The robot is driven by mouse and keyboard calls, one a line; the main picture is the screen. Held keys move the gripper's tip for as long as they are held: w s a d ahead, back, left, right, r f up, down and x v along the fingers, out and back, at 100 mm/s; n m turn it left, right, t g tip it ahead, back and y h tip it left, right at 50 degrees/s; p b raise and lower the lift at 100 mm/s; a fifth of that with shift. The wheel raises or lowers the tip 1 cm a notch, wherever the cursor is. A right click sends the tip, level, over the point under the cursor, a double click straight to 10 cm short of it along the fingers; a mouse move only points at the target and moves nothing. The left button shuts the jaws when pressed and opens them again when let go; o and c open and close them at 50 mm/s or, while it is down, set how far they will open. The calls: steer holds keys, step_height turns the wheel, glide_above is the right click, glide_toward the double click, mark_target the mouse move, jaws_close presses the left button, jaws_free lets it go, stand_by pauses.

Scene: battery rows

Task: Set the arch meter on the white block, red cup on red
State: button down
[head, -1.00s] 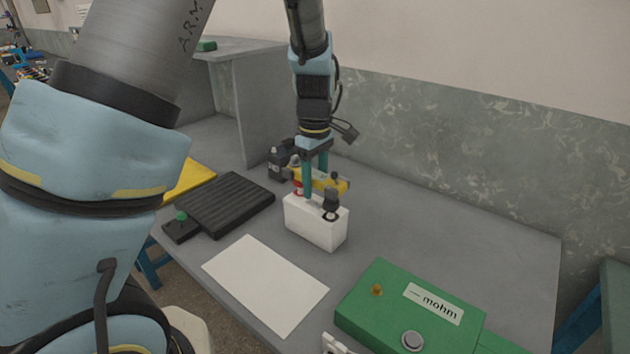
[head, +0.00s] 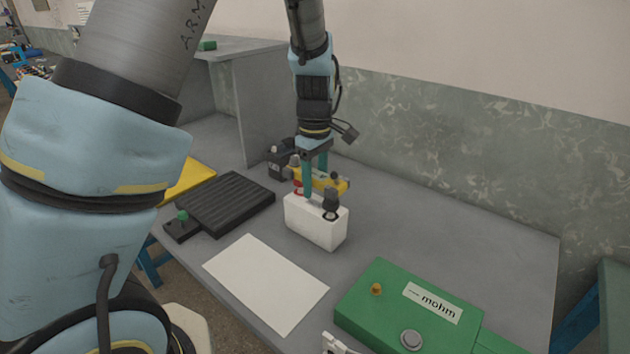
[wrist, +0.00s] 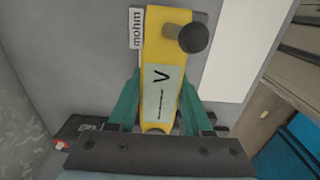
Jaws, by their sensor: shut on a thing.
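The arch meter (head: 326,181) is a yellow bar; in the wrist view (wrist: 163,85) its face carries a pale label marked V. My gripper (head: 314,182) is shut on its middle, with one teal finger on each side (wrist: 160,107). The white block (head: 315,224) stands upright on the bench directly beneath it. The meter's black cup (head: 331,200) is at the right end of the block's top, by a dark ring. Something red (head: 298,187) shows at the left end, partly behind the finger; I cannot tell cup from terminal, or whether the cups are seated.
A dark block (head: 278,163) stands close behind the white block. A black ribbed mat (head: 225,203) lies left, white paper (head: 266,283) in front, and a green mohm box (head: 400,312) front right. The bench right of the block is clear.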

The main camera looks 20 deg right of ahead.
mark_target(315, 174)
steer(key=shift+f+b, duration=0.65)
steer(key=shift+f, duration=0.55)
steer(key=shift+c, duration=1.2)
jaws_free()
steer(key=shift+r, duration=0.1)
step_height(315, 174, up, 11)
steer(key=shift+f+b, duration=0.15)
steer(key=shift+b, duration=0.7)
steer(key=s+a+f+m, duration=0.1)
steer(key=a+m, duration=0.1)
steer(key=a, duration=0.8)
steer(key=s+a+f+m+t, duration=0.1)
steer(key=a+f+m, duration=0.1)
steer(key=a, duration=0.8)
steer(key=s+a+f+m, duration=0.2)
steer(key=a+m, duration=0.1)
steer(key=a, duration=0.7)
steer(key=shift+f+t, duration=0.25)
steer(key=shift+t, duration=0.05)
